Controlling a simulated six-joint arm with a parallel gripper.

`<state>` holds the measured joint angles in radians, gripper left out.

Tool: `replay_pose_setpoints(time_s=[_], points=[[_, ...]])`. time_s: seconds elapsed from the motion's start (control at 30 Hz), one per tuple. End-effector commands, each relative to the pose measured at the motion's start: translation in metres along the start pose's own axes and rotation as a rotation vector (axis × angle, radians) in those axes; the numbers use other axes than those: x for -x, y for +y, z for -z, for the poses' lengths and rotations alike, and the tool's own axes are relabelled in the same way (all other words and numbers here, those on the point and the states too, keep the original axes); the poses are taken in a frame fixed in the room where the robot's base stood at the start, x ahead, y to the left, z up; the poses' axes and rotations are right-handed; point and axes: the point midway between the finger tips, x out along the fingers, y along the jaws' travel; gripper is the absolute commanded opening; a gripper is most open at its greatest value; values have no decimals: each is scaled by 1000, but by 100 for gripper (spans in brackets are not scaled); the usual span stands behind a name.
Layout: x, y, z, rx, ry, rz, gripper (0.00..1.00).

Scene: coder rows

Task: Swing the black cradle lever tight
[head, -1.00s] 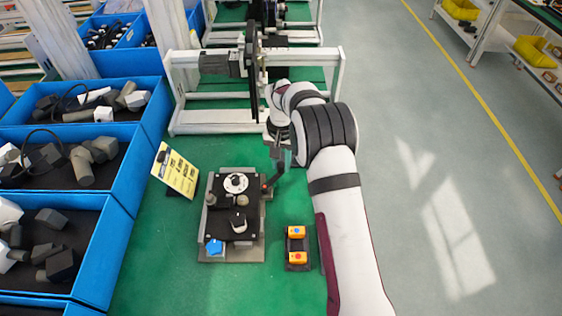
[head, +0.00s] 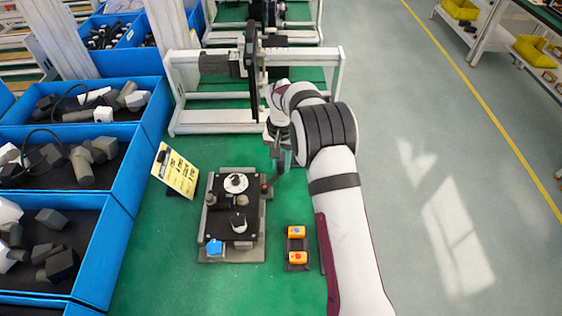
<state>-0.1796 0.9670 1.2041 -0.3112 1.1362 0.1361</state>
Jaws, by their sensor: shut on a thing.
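The cradle (head: 222,254) is a grey plate with a black top block, standing on the green table. On it are a white round part (head: 236,183), a second white-topped part (head: 239,223) and a blue piece (head: 214,246). My gripper (head: 277,168) points down at that corner and is shut on the lever. The fingertips are small and partly dark, so the exact hold is hard to make out.
Blue bins (head: 128,204) with grey and white parts line the left. A yellow card (head: 176,172) stands left of the cradle. A white frame (head: 190,129) stands behind. Green table in front is clear.

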Motion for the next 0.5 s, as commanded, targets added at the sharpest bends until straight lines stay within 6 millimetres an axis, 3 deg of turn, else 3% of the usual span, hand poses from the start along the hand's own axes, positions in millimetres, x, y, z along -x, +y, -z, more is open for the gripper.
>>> replay_pose_setpoints(time_s=[0.5], points=[[1, 5, -2, -84, 0, 2, 0]])
